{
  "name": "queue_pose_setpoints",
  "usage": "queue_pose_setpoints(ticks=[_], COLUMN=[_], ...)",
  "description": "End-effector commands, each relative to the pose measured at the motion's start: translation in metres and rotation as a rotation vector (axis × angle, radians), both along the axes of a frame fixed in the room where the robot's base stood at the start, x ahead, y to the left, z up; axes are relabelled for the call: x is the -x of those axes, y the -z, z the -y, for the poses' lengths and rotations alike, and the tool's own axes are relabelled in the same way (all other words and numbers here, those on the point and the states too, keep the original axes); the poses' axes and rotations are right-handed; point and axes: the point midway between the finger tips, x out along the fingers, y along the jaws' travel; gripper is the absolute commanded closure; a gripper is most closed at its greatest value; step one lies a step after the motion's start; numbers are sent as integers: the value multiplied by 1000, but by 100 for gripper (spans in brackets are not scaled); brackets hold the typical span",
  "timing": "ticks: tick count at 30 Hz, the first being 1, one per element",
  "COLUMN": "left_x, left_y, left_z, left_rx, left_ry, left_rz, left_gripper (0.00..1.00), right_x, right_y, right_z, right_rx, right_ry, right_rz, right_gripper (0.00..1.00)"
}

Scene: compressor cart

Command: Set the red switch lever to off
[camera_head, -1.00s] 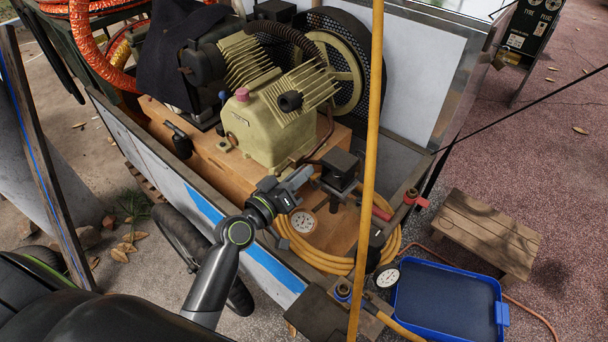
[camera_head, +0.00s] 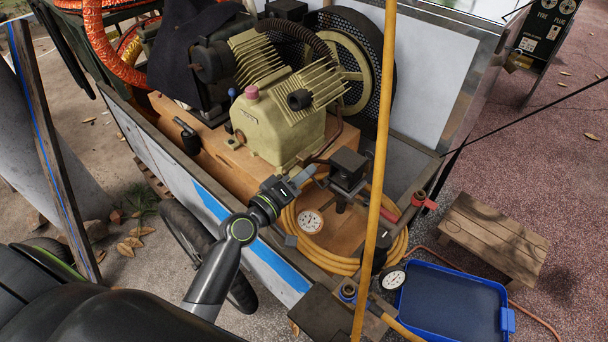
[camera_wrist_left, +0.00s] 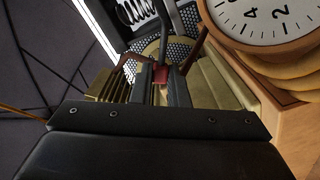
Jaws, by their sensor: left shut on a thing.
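The red switch lever (camera_wrist_left: 160,73) shows in the left wrist view as a small red piece between the two dark fingers of my left gripper (camera_wrist_left: 160,88). The fingers are shut on it and hide part of it. In the head view my left gripper (camera_head: 306,177) is at the left side of the black switch box (camera_head: 348,165), in front of the cream compressor. The lever is mostly hidden there by the gripper, and I cannot tell its exact angle. My right gripper is not in view.
A white dial gauge (camera_head: 310,221) sits close below the gripper, beside a coiled yellow hose (camera_head: 345,264). A blue tray (camera_head: 452,300) and a wooden stool (camera_head: 492,238) stand at the right.

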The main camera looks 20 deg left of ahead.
Motion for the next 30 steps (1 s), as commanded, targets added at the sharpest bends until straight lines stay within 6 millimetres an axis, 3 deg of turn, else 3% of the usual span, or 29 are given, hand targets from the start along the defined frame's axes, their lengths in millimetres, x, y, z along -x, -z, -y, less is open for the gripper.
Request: queue_pose_setpoints(ticks=[5,6,10,22,30], left_x=[0,0,0,7,54], left_y=[1,1,1,2,4], left_z=[0,0,0,-3,-20], left_rx=[0,0,0,-2,-4], left_ry=[0,0,0,-1,0], left_rz=[-2,-2,-2,-1,-3], left_gripper=[100,82,65,64,64], right_x=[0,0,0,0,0], right_y=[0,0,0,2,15], right_z=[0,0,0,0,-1], right_rx=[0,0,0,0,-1], right_ry=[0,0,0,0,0], right_rz=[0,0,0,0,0], right_gripper=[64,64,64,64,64])
